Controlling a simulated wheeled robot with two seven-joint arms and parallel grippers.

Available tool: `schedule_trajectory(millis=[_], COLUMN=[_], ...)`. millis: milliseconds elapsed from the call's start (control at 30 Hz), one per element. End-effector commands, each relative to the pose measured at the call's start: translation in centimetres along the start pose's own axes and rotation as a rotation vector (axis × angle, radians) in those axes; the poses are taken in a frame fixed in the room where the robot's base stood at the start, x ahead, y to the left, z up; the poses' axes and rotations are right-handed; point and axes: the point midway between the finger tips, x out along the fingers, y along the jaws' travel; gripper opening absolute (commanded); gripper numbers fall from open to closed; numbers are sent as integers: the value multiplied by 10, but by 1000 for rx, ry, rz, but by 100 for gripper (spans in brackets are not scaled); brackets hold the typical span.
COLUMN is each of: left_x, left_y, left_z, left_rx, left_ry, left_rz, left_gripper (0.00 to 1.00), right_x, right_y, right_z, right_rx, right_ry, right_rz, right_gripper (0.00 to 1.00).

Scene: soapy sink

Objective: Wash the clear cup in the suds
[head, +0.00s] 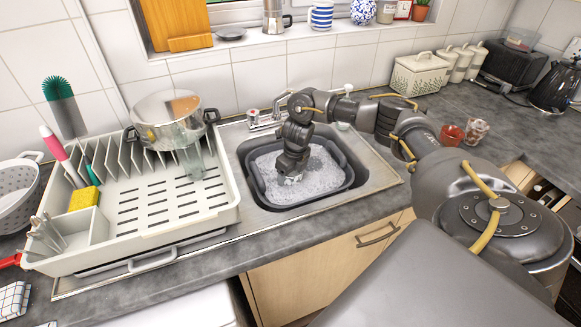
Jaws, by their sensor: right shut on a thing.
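My right gripper (290,177) points down into the dark wash basin (347,160) in the sink. Its fingertips are at the white suds (318,172). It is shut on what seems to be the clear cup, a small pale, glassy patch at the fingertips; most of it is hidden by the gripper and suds. Another tall clear glass (188,162) stands in the dish rack, beside a steel pot. My left gripper is not in view.
The white dish rack (165,229) left of the sink holds the steel pot (165,112), brushes and a yellow sponge (84,199); its front is free. A red cup (450,134) is on the right counter.

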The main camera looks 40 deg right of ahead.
Motion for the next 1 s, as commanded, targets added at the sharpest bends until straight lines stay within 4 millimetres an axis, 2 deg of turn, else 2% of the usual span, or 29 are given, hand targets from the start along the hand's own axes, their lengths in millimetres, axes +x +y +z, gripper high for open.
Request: schedule_trajectory(millis=[33,300,800,1000], left_x=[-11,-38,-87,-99], left_y=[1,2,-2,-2], left_z=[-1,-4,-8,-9], left_rx=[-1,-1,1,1], left_ry=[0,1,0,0], left_rz=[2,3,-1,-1], left_gripper=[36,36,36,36], right_x=[-13,-47,-110,-126], right_y=[0,0,0,0], right_z=[2,8,17,19], right_rx=[0,1,0,0], right_ry=[-1,-2,-2,-1], right_rz=[0,0,0,0], right_gripper=[45,45,45,45])
